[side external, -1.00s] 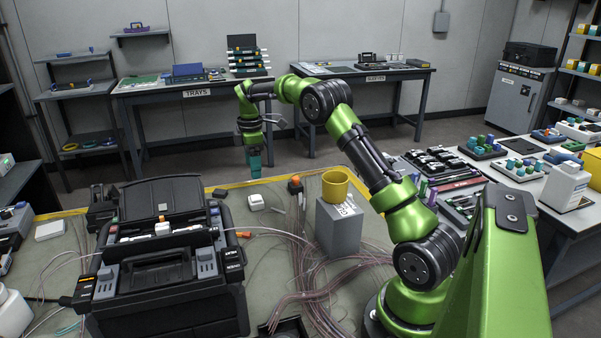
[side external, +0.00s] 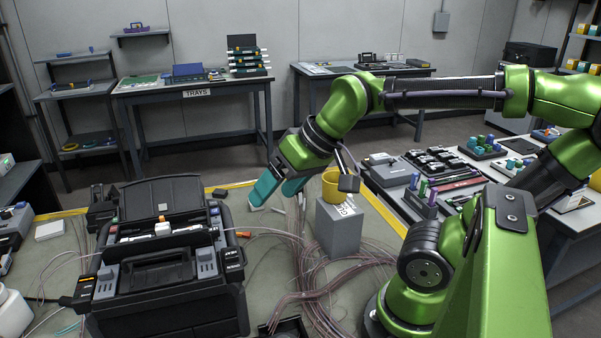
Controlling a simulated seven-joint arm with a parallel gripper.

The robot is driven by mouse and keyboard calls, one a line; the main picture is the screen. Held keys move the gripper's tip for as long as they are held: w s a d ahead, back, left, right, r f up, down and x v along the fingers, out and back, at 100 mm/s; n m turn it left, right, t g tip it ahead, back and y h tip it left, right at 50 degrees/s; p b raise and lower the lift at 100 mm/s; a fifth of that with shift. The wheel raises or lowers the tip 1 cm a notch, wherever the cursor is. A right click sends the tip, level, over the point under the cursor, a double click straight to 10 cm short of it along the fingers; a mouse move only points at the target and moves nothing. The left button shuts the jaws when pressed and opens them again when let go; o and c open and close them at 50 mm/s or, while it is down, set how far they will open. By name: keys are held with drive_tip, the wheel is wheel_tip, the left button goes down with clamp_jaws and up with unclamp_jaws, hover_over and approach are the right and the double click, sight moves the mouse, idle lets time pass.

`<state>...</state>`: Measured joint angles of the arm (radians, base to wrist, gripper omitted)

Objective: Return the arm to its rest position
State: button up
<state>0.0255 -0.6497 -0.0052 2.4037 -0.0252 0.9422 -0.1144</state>
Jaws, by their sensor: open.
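My gripper (side external: 281,187) hangs at the end of my green arm, near the middle of the side external view. Its teal fingertips point down and to the left, and the jaws are open with nothing seen between them. It appears above the work mat, to the left of the yellow cup and to the right of the splicer. My arm reaches in from the right, with its forearm held high and nearly level.
The black fusion splicer (side external: 165,260) stands at the left with its lid up. A yellow cup (side external: 333,186) sits on a grey block (side external: 338,228), partly hidden by my wrist. Loose fibre cables (side external: 320,290) spread over the mat. A crowded side table (side external: 565,225) stands at the right.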

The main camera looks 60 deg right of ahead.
drive_tip(key=shift+s+a+f+m, duration=0.25)
drive_tip(key=shift+s+f, duration=0.1)
drive_tip(key=shift+s, duration=0.2)
drive_tip(key=shift+s+a+f+m, duration=0.2)
drive_tip(key=shift+s+f, duration=0.1)
drive_tip(key=shift+s, duration=0.2)
idle(0.5)
